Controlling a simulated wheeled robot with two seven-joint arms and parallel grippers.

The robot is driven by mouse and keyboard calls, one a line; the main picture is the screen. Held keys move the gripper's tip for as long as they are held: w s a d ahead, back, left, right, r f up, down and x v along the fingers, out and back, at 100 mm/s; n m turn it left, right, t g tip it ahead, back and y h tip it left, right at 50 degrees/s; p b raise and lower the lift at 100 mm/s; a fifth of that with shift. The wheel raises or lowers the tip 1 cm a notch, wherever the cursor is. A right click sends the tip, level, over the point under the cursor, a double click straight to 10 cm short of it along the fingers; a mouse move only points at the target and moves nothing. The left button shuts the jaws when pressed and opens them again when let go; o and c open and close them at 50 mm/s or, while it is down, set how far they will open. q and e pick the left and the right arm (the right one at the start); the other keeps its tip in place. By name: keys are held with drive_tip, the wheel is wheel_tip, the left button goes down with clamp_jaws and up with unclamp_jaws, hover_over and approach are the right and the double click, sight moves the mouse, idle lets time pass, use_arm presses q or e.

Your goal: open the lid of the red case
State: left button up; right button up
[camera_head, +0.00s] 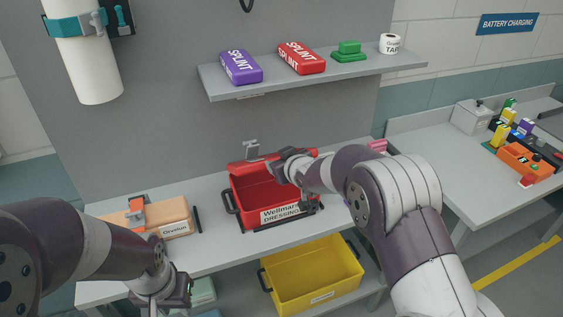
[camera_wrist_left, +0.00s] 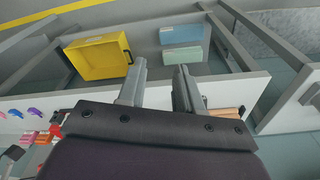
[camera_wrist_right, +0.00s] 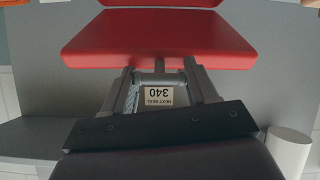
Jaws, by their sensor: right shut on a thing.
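The red case (camera_head: 241,198) stands on the bench, with a white label on its front and its inside partly in view. Its lid (camera_head: 243,168) is raised at the back of the case and seen nearly edge-on. My right gripper (camera_head: 283,165) is at the lid and hides part of it. The exact grip is partly hidden. My left gripper (camera_head: 180,289) is low in front of the bench. In the left wrist view its fingers (camera_wrist_left: 160,78) are apart and empty.
An orange case (camera_head: 172,216) sits left on the bench. A shelf (camera_head: 340,76) above holds purple and red splint packs, a green item and a tape roll. A yellow bin (camera_head: 312,275) is below. A side table (camera_head: 470,188) stands right. My right arm crosses the bench's right part.

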use_arm(q)
drive_tip(key=shift+s+d+f, duration=0.1)
drive_tip(key=shift+d, duration=0.3)
clamp_jaws()
drive_tip(key=d+f+m+g, duration=0.2)
drive_tip(key=d+f, duration=0.4)
drive_tip(key=w+d+f+n+t+h, duration=0.1)
drive_tip(key=w+d+f+n+t, duration=0.3)
drive_tip(key=w+d+f+n, duration=0.3)
drive_tip(key=w+d+f+n+t, duration=0.5)
drive_tip(key=w+d+n, duration=0.2)
drive_tip(key=d+n, duration=0.2)
drive_tip(key=w+a+r+n+t+y, duration=0.25)
drive_tip(key=r+n+t+y, duration=0.35)
drive_tip(key=n, duration=0.7)
drive_tip(key=w+a+r+n+t+y, duration=0.1)
drive_tip(key=w+a+r+n+t, duration=0.3)
drive_tip(key=r+n, duration=0.6)
drive_tip(key=shift+w+a+r+n+t, duration=0.1)
drive_tip(key=shift+w+a+r+n, duration=0.3)
drive_tip(key=shift+w, duration=1.4)
drive_tip(key=shift+w+a+r+n+t, duration=0.15)
drive_tip(key=shift+w+r+n, duration=0.4)
drive_tip(key=shift+w, duration=1.25)
drive_tip(key=shift+w+a+r+n+t, duration=0.1)
drive_tip(key=shift+w+a+r+n, duration=0.3)
drive_tip(key=shift+w, duration=1.4)
